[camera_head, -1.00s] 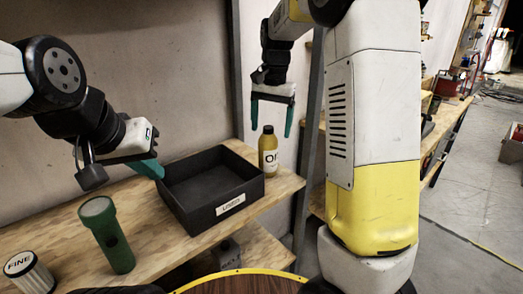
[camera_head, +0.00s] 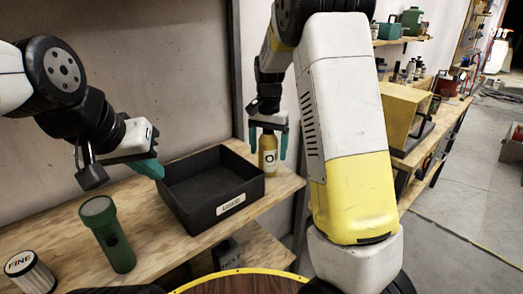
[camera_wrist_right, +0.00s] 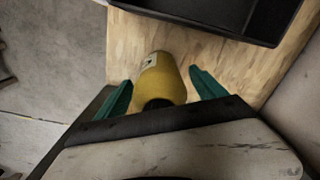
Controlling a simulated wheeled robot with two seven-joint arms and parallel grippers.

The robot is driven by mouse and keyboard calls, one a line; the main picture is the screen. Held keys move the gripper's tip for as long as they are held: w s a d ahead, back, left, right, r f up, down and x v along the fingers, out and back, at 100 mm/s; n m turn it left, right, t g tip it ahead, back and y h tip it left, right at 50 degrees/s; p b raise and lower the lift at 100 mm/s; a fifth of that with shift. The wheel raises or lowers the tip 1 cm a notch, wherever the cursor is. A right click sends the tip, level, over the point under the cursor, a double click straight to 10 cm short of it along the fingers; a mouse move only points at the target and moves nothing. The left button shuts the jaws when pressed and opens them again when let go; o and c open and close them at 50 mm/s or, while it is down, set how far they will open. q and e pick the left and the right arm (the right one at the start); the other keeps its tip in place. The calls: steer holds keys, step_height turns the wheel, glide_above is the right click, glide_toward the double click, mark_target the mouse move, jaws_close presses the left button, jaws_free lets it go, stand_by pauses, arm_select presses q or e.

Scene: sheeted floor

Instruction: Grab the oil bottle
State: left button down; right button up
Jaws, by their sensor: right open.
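The yellow oil bottle (camera_head: 268,158) stands upright on the wooden shelf, just right of the black bin in the head view. Its label is partly readable. My right gripper (camera_head: 268,150) is lowered over the bottle from above, with one green finger on each side of it. In the right wrist view the bottle (camera_wrist_right: 162,80) lies between the two spread fingers, with a gap on both sides. My left gripper (camera_head: 150,168) hangs at the left above the shelf, beside the bin; its fingers overlap, so its opening is unclear.
The black bin (camera_head: 232,209) stands left of the bottle on the shelf (camera_head: 160,248). A green flashlight (camera_head: 108,234) and a can marked FINE (camera_head: 30,272) are further left. A dark metal post (camera_head: 237,75) rises behind the bin. Bare shelf lies around the bottle.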

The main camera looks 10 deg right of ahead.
jaws_close()
steer(key=shift+r, duration=0.1)
